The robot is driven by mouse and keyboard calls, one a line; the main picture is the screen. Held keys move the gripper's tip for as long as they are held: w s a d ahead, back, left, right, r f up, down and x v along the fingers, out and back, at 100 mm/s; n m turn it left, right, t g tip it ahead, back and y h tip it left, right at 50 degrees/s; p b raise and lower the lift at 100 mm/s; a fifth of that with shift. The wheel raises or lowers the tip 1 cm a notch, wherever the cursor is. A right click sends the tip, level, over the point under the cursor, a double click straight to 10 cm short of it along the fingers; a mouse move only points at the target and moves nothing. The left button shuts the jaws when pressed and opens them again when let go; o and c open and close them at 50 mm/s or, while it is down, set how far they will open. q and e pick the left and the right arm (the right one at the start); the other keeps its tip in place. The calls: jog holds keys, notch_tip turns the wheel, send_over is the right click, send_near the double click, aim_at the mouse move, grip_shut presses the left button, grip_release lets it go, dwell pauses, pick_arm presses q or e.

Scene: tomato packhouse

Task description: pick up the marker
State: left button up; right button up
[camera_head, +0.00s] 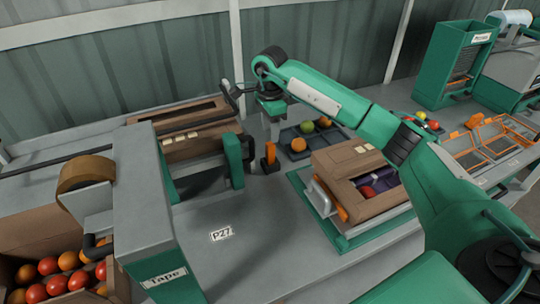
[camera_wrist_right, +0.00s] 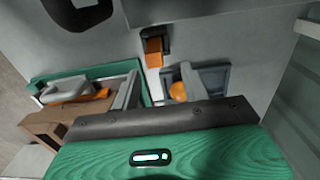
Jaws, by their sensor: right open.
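I cannot make out a marker for sure. A small upright orange piece with a black part (camera_head: 270,155) stands on the grey bench; it also shows in the right wrist view (camera_wrist_right: 154,50), and I cannot tell whether it is the marker or its holder. My right gripper (camera_head: 273,118) hangs above the bench near this piece. In the right wrist view my right gripper (camera_wrist_right: 160,72) has its two grey fingers wide apart, with the orange piece beyond them and nothing visibly held. My left gripper is not in view.
A blue-grey tray (camera_head: 287,137) with fruit lies right of the orange piece. An open carton (camera_head: 378,207) sits on a green-edged platform in front. The green-and-grey tape machine (camera_head: 150,200) stands left. Bench around label P27 (camera_head: 221,234) is clear.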

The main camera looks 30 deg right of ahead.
aim_at(270, 144)
notch_tip(270, 144, down, 3)
jog(key=shift+r, duration=0.15)
jog(key=f, duration=0.1)
jog(key=f+p, duration=0.1)
jog(key=f, duration=0.2)
jog(key=shift+s+a+f+p, duration=0.2)
jog(key=shift+s+p, duration=0.1)
jog(key=shift+s, duration=0.1)
jog(key=shift+f, duration=0.4)
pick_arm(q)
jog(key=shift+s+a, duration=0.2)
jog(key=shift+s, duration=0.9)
pick_arm(e)
jog(key=shift+c, duration=0.4)
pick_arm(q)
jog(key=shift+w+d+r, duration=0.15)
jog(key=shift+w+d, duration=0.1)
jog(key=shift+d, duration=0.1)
pick_arm(e)
grip_shut()
